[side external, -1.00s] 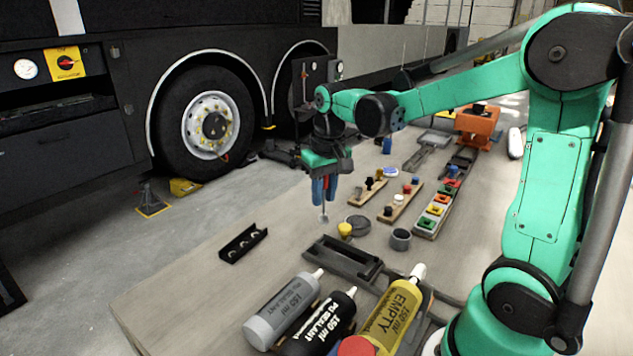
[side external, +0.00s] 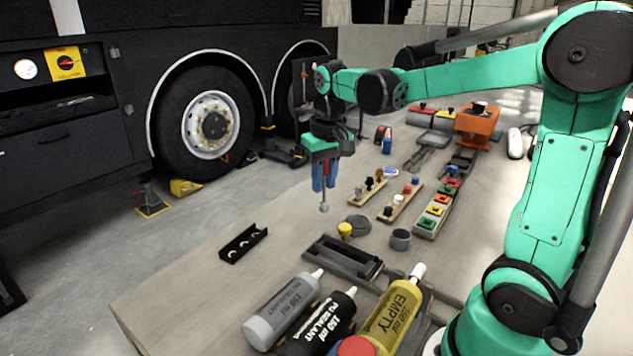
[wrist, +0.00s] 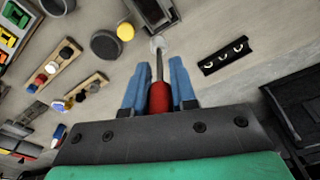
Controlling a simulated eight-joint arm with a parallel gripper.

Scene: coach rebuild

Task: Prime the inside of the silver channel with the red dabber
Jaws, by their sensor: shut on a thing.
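My gripper (side external: 324,186) points down above the bench, its blue fingers shut on the red dabber. In the wrist view, the dabber's red handle (wrist: 159,97) sits between the fingers (wrist: 154,62), with a thin metal shaft and a pale round tip beyond them. The tip (side external: 324,207) hangs at the bench's left side, apart from the things around it. A dark angled channel with several holes (side external: 243,243) lies near the left edge and shows in the wrist view (wrist: 224,54). A dark grey channel-like frame (side external: 343,260) lies nearer the camera. Neither looks clearly silver.
A yellow-topped piece (side external: 345,229), a round grey lid (side external: 359,224) and a grey cup (side external: 400,239) stand near the dabber. Sealant tubes (side external: 283,308) lie in front. Boards with coloured knobs (side external: 403,200) lie right. Bare bench surrounds the holed channel.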

